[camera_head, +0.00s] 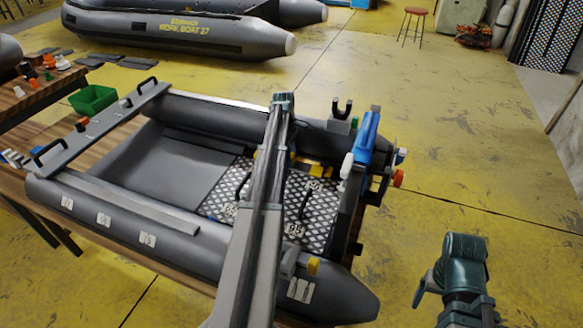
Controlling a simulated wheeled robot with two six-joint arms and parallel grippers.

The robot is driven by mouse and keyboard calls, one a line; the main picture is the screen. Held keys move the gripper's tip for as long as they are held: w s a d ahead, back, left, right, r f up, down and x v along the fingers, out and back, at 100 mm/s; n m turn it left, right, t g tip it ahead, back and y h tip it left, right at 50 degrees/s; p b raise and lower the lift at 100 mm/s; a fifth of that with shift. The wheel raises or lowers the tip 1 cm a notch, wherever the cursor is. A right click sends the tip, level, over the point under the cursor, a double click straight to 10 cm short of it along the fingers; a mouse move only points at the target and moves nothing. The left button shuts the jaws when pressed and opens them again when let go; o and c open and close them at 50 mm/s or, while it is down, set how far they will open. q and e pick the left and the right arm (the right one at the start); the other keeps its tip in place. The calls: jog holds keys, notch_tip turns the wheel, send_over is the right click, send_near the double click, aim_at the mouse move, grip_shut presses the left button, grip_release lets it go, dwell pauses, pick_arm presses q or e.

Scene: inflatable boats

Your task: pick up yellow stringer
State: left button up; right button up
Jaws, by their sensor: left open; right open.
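Yellow pieces (313,169) lie inside the grey inflatable boat, by the far tube at the edge of the checkered floor panels. They look like the yellow stringer, but my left arm (262,190) crosses in front and hides part of them. A teal part of my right arm (465,262) is over the floor at lower right, clear of the boat. Its fingers cannot be made out either.
The grey boat (180,235) rests on a wooden table. A blue part (367,135) stands at its right end. A green bin (92,99) and small parts are at left. Another boat (180,33) and a red stool (415,12) are behind. The yellow floor at right is clear.

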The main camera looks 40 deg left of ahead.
aim_at(292, 155)
pick_arm(q)
jog(key=shift+c, duration=0.2)
grip_shut()
jog(key=shift+r, duration=0.1)
notch_tip(292, 155, up, 10)
jog(key=p, duration=1)
